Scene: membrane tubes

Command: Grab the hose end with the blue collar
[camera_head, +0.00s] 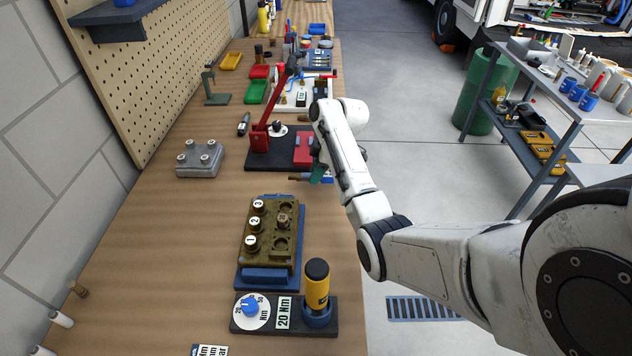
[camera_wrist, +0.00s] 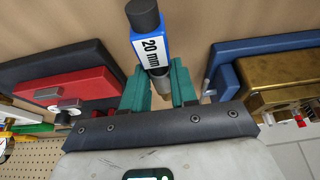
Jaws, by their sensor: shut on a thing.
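My gripper (camera_head: 317,176) hangs over the right edge of the bench, beside the red lever press. In the wrist view its two green fingers (camera_wrist: 160,92) are closed around the grey metal part of a blue piece (camera_wrist: 150,46) marked "20 mm", which has a black end. In the head view this piece is mostly hidden by my arm and fingers. No hose end with a blue collar can be made out for certain. A thin blue line (camera_head: 320,76) lies farther along the bench, too small to identify.
The red lever press (camera_head: 259,136) on a black base stands left of my gripper. A brass block on a blue base (camera_head: 266,284) and a yellow-black tool (camera_head: 317,285) in a stand are nearer. A grey block (camera_head: 200,159) sits left. A shelved cart (camera_head: 512,170) stands right.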

